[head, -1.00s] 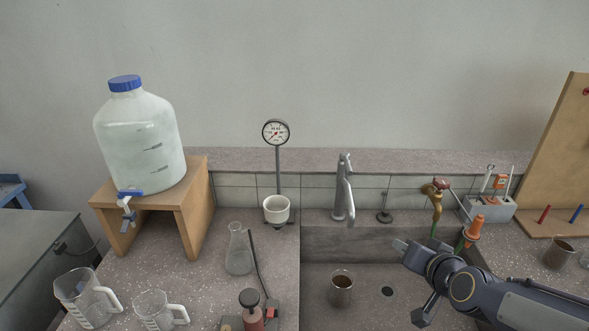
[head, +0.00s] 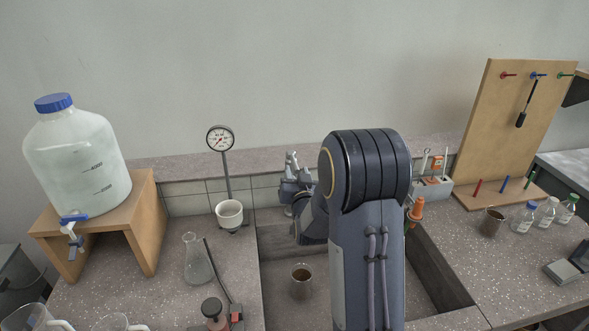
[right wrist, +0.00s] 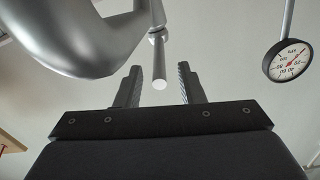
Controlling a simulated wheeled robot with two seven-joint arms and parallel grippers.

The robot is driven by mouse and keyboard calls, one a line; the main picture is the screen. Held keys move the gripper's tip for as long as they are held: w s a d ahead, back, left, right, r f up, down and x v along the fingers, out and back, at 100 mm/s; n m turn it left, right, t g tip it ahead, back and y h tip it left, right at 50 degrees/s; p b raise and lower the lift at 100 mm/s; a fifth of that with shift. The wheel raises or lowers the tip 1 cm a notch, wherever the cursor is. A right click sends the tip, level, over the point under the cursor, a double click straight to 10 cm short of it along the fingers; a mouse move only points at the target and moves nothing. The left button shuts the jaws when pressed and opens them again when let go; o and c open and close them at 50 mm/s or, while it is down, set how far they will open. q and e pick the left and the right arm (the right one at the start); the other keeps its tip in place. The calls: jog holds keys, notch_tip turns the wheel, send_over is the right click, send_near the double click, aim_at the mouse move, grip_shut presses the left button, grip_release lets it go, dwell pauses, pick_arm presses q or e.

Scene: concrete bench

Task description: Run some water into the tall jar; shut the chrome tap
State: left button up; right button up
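The chrome tap (head: 291,162) stands at the back of the sink, mostly hidden by my right arm. In the right wrist view its thick curved body (right wrist: 85,40) fills the upper left, with a thin lever rod (right wrist: 159,65). My right gripper (right wrist: 159,86) is open, with a finger on each side of the rod's end and gaps showing. In the head view the right gripper (head: 292,184) is at the tap. A clear glass jar (head: 301,283) with something brown at its top, possibly the tall jar, stands upright in the sink. I cannot see any water stream. My left gripper is out of view.
Left of the sink are a flask (head: 196,262), a gauge stand (head: 222,140) with a white cup, and a large bottle (head: 80,150) on a wooden stand. An orange-topped fitting (head: 416,209) is close right of my arm. A pegboard (head: 500,125) stands right.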

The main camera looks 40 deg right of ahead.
jog(key=shift+w+d, duration=0.4)
jog(key=shift+w, duration=0.2)
grip_shut()
